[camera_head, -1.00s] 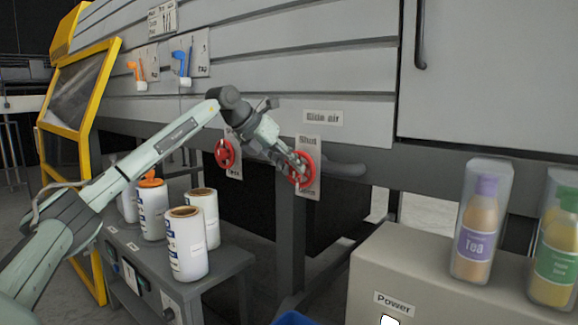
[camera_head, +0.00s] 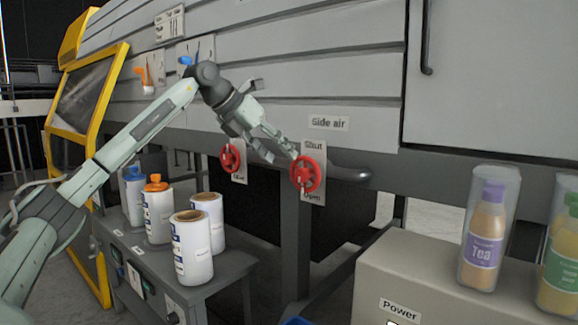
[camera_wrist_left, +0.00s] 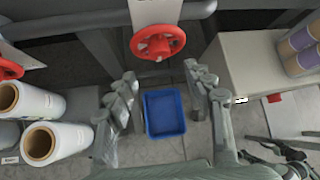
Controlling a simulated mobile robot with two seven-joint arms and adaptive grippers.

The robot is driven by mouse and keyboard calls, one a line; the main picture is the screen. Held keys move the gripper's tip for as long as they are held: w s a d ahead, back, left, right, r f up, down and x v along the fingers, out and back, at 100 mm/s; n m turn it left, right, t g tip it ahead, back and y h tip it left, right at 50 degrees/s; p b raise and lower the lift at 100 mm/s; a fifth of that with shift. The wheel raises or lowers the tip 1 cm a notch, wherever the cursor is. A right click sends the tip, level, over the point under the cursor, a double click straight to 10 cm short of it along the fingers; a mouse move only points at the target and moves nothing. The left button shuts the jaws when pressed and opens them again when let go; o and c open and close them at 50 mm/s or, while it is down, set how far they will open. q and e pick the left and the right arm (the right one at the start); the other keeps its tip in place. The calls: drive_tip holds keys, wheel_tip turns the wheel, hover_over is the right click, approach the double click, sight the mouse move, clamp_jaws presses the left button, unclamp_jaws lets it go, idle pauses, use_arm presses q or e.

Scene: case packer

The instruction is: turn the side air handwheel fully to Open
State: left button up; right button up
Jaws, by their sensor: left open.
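The red side air handwheel (camera_head: 308,174) sits on a white plate (camera_head: 314,147) under the "Side air" label (camera_head: 328,123). The plate reads "Shut" above the wheel and "Open" below it. The wheel also shows at the top of the left wrist view (camera_wrist_left: 158,42). My left gripper (camera_head: 282,150) is open and empty, just up and left of the wheel in the head view. In the left wrist view its fingers (camera_wrist_left: 163,88) are spread wide, with the wheel beyond them and nothing between. I cannot read the wheel's exact angle. My right gripper is not in view.
A second red handwheel (camera_head: 230,158) is to the left. White rolls and bottles stand on a grey cart (camera_head: 225,265) below my left arm. A beige box (camera_head: 440,270) with bottles is at right. A blue bin (camera_wrist_left: 165,112) is on the floor. A dark rounded bar (camera_head: 348,174) is beside the wheel.

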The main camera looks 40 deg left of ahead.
use_arm(q)
drive_tip(key=v, duration=0.4)
drive_tip(key=shift+s+r, duration=0.1)
idle(0.5)
